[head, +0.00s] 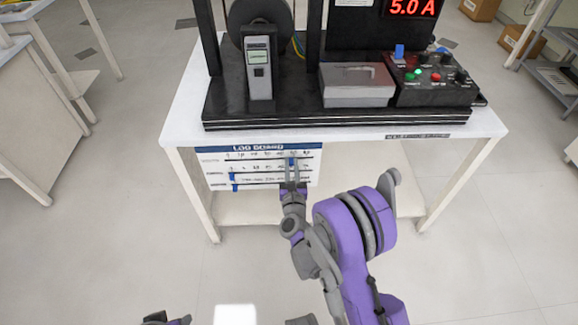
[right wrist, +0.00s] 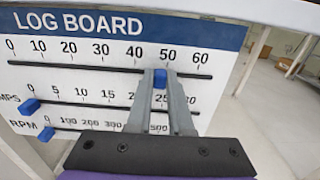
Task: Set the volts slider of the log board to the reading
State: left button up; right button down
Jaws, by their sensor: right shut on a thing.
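The log board (head: 214,161) hangs on the front of the table and fills much of the right wrist view (right wrist: 110,50). Its top row runs from 0 to 60. That row's blue slider (right wrist: 160,78) stands just short of 50, and my right gripper (right wrist: 160,82) is shut on it. The row's name is out of the right wrist view. The AMPS slider (right wrist: 30,105) and RPM slider (right wrist: 46,134) sit at the left ends of their rows. A red display (head: 411,8) reads 5.0 A. A part of my left arm's end (head: 166,319) shows at the bottom edge; its fingers are unclear.
A grey handheld device (head: 259,72) with a small greenish screen, too small to read, stands on the black rig base (head: 300,118). A grey box (head: 356,88) and a control panel (head: 432,92) with knobs are beside it. The floor before the table is clear.

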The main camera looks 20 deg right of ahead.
jog(key=shift+s+d, duration=0.1)
jog(key=shift+d, duration=0.3)
jog(key=c, duration=0.8)
grip_release()
jog(key=b+v, duration=0.2)
jog(key=v, duration=0.8)
jog(key=shift+s, duration=0.4)
